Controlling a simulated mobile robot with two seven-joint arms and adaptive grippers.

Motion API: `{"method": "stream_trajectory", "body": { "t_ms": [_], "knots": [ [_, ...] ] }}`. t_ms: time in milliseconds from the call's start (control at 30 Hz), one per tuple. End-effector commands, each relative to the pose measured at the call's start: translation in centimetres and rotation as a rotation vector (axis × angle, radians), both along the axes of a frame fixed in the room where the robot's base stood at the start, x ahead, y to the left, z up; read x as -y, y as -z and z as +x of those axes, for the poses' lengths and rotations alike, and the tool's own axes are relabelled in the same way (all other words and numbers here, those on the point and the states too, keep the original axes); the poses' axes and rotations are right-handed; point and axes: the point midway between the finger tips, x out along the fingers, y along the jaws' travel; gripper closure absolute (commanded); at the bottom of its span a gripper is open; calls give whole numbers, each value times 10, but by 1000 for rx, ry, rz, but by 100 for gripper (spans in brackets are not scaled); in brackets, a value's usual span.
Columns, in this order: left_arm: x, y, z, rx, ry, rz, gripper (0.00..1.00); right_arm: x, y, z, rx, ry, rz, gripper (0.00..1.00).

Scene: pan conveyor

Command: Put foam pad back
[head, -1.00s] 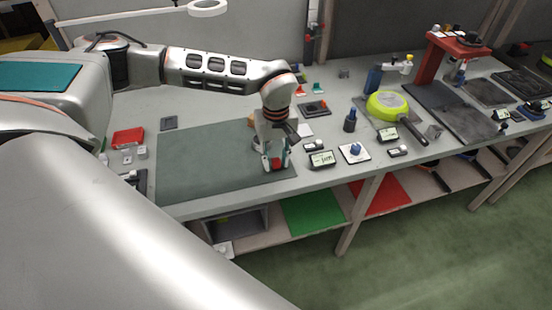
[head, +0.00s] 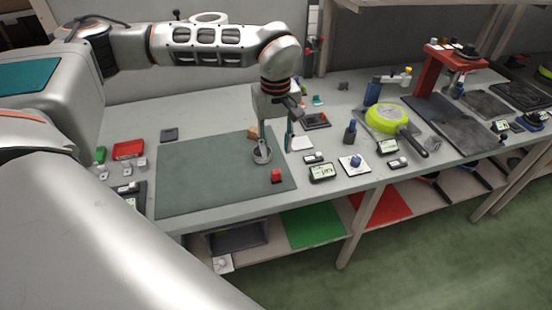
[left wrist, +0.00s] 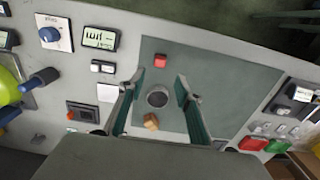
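A small red block (head: 276,176) lies on the dark green mat (head: 205,180) near its front right corner; it also shows in the left wrist view (left wrist: 160,61). It may be the foam pad, but I cannot tell for sure. A round grey disc (head: 262,153) and a tan block (left wrist: 151,122) are on the mat farther back. My left gripper (head: 273,146) is raised above the mat, pointing down. My right gripper is not in view.
A white square (head: 302,143), displays and a blue knob (head: 355,160) stand right of the mat. A green pan (head: 386,118) is farther right. A red tray (head: 128,149) and small parts are at left. Most of the mat is clear.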

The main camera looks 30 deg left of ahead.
Motion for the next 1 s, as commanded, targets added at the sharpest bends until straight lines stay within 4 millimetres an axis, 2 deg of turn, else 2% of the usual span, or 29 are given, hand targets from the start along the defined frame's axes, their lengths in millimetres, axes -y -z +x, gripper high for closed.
{"method": "stream_trajectory", "body": {
  "t_ms": [100, 200, 267, 333, 367, 467, 500, 633, 700, 800, 900, 1000],
  "knots": [
    [0, -13, 0, 1, 1, -1, 66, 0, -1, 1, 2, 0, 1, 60],
    [3, -16, -1, -4, 2, -8, 66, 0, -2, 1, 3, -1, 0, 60],
    [14, -12, -4, -16, 2, -32, 66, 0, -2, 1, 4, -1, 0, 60],
    [38, -1, -12, -45, 0, -91, 66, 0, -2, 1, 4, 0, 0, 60],
    [52, 5, -17, -61, -2, -127, 66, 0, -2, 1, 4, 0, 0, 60],
    [114, 25, -42, -145, -33, -292, 66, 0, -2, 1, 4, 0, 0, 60],
    [142, 30, -53, -189, -57, -369, 66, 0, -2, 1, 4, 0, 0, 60],
    [228, 31, -92, -352, -173, -623, 66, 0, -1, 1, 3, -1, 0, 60],
    [268, 22, -110, -458, -258, -755, 66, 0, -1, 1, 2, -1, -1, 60],
    [317, 0, -128, -626, -404, -937, 66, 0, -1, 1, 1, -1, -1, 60],
    [352, -26, -135, -814, -581, -1102, 66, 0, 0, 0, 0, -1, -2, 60],
    [373, -53, -128, -1017, -786, -1248, 66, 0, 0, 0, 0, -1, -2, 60]
  ]
}}
